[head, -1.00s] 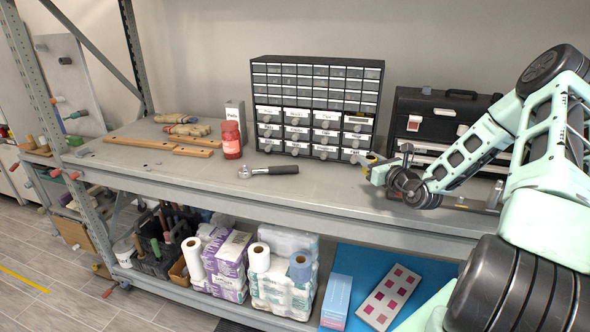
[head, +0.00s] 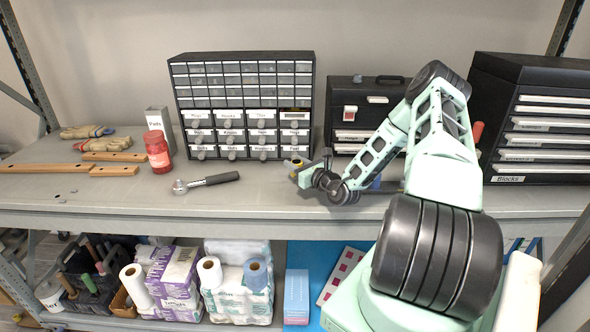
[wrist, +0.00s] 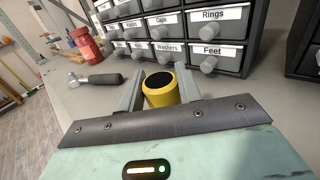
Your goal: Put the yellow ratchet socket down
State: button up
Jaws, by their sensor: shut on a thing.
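The yellow ratchet socket (wrist: 161,90) is a short yellow cylinder with a dark top. It sits between the two fingers of my gripper (wrist: 160,92) in the wrist view, and the fingers are shut on it. In the head view my gripper (head: 297,168) is low over the shelf top, in front of the drawer cabinet's right end. The yellow socket shows only small there. I cannot tell whether its underside touches the shelf (head: 130,195).
The small-parts drawer cabinet (head: 243,105) stands just behind my gripper. A ratchet wrench (head: 207,182) lies to the left, with a red jar (head: 158,152) behind it. A black toolbox (head: 345,118) stands behind my arm. The shelf front between wrench and gripper is clear.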

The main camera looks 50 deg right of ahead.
jog(key=shift+f, duration=1.4)
jog(key=shift+f, duration=0.1)
jog(key=shift+f, duration=0.5)
jog(key=o, duration=1)
